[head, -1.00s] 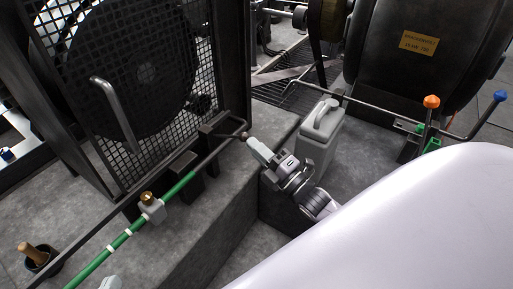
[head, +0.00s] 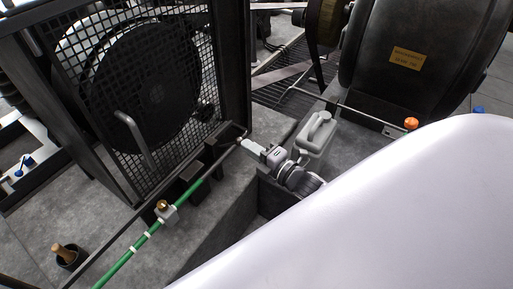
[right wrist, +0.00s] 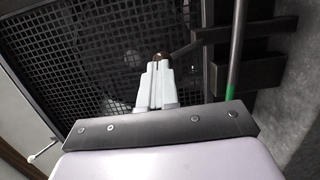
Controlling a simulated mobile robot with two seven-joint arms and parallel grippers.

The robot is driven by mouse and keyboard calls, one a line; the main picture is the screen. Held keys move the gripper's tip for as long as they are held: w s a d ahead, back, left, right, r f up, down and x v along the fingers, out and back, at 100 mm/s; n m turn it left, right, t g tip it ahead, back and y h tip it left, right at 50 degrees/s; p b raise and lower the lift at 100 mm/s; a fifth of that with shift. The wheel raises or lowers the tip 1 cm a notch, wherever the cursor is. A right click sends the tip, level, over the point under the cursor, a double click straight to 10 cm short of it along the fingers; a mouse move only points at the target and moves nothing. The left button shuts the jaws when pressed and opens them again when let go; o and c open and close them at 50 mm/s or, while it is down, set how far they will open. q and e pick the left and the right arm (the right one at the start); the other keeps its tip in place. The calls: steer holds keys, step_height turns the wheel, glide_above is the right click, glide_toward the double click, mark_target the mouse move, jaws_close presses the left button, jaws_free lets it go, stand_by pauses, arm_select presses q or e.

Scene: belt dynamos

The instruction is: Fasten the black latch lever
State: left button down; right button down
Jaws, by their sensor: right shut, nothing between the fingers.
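The black latch lever (head: 228,151) is a thin dark bar at the lower right corner of the mesh guard. In the right wrist view, a dark bar (right wrist: 187,46) ends in a brownish knob (right wrist: 161,57). My right gripper (head: 244,143) is shut and empty, with its pale fingertips at the lever's end. In the right wrist view the closed fingers (right wrist: 158,68) point at the knob, and their tips overlap its lower edge. I cannot tell whether they touch it. My left gripper is not in view.
The mesh guard (head: 228,70) stands behind the lever. A grey can (head: 317,133) stands close to my right gripper. An orange-tipped lever (head: 411,124) is farther right.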

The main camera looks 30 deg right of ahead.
mark_target(237, 140)
steer(key=w+r+g+p, duration=0.1)
steer(key=p, duration=0.2)
steer(key=w+r+g+p, duration=0.1)
steer(key=r+p, duration=0.1)
steer(key=p, duration=0.2)
steer(key=w+a+r+g+h+p, duration=0.1)
steer(key=p, duration=0.2)
steer(key=shift+a+r+n+g, duration=0.1)
steer(key=shift+r+n+g, duration=0.2)
steer(key=shift+r, duration=0.05)
steer(key=shift+w+a+r+g+p, duration=0.1)
steer(key=shift+w+r+g+p, duration=0.15)
steer(key=shift+p, duration=0.4)
steer(key=shift+w+a+r+g+p, duration=0.15)
steer(key=shift+w+p, duration=0.2)
steer(key=shift+p, duration=0.25)
steer(key=shift+f, duration=0.6)
steer(key=shift+b, duration=0.3)
steer(key=shift+r, duration=0.3)
steer(key=shift+r+p, duration=0.6)
steer(key=shift+p, duration=0.25)
steer(key=shift+s, duration=0.1)
